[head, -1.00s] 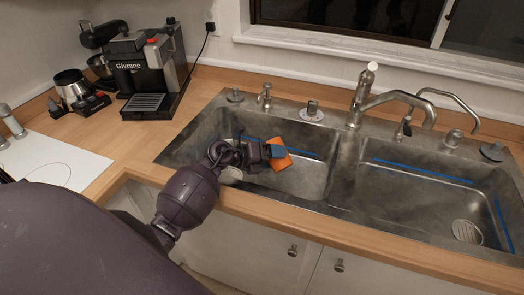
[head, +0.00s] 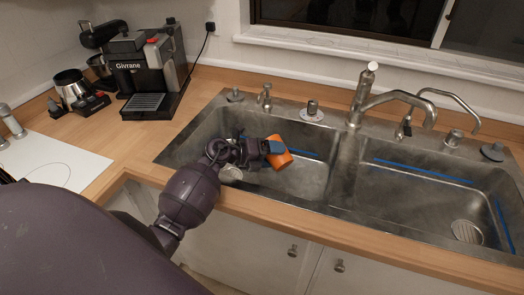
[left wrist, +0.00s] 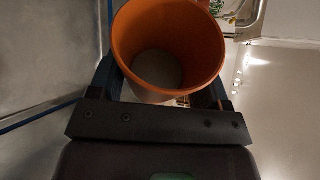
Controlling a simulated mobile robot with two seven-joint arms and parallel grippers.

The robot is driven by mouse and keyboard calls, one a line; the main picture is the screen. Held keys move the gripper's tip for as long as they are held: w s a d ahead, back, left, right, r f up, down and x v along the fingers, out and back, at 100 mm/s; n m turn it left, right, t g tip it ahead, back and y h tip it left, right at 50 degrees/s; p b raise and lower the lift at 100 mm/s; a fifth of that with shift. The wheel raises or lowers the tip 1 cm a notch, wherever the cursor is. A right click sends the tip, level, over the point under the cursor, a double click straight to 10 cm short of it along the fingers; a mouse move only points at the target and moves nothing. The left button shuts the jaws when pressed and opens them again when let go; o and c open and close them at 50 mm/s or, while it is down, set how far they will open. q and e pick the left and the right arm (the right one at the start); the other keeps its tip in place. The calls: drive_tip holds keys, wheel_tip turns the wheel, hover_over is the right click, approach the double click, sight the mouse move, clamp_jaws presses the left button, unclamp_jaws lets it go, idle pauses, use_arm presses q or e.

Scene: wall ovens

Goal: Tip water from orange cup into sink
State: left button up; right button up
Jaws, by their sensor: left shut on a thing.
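The orange cup (head: 280,156) is in my left gripper (head: 266,151), over the left basin of the steel sink (head: 312,180). The cup looks tilted in the head view. The left wrist view shows the orange cup (left wrist: 190,25) mouth-on between the two dark fingers of my left gripper (left wrist: 165,90), which is shut on it. Its inside is orange with a pale, greyish bottom. I cannot tell whether water is in it, and no stream shows. My right gripper is not in view.
A faucet (head: 362,95) stands behind the divider between the two basins. The right basin (head: 420,205) is empty apart from its drain. A coffee machine (head: 140,65) stands on the wooden counter at left. The sink's front edge lies beneath my left arm.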

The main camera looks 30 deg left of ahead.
use_arm(q)
drive_tip(key=shift+r, duration=0.15)
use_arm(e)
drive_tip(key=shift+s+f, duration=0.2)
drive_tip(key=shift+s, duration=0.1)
use_arm(q)
drive_tip(key=shift+n, duration=0.3)
drive_tip(key=shift+a+r, duration=0.1)
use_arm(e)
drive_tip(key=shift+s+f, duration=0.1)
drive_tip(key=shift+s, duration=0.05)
use_arm(q)
drive_tip(key=shift+w+a+r, duration=0.1)
drive_tip(key=shift+a, duration=0.1)
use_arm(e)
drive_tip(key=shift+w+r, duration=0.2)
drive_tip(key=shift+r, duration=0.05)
use_arm(q)
drive_tip(key=shift+w+a+r+n+h, duration=0.15)
drive_tip(key=shift+a+n+h, duration=0.1)
drive_tip(key=shift+n+h, duration=0.15)
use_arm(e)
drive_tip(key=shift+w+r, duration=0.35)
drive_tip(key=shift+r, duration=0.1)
use_arm(q)
drive_tip(key=shift+w+a+r+n+p, duration=0.1)
drive_tip(key=shift+a+r+n+p, duration=0.1)
drive_tip(key=shift+a+n+p, duration=0.25)
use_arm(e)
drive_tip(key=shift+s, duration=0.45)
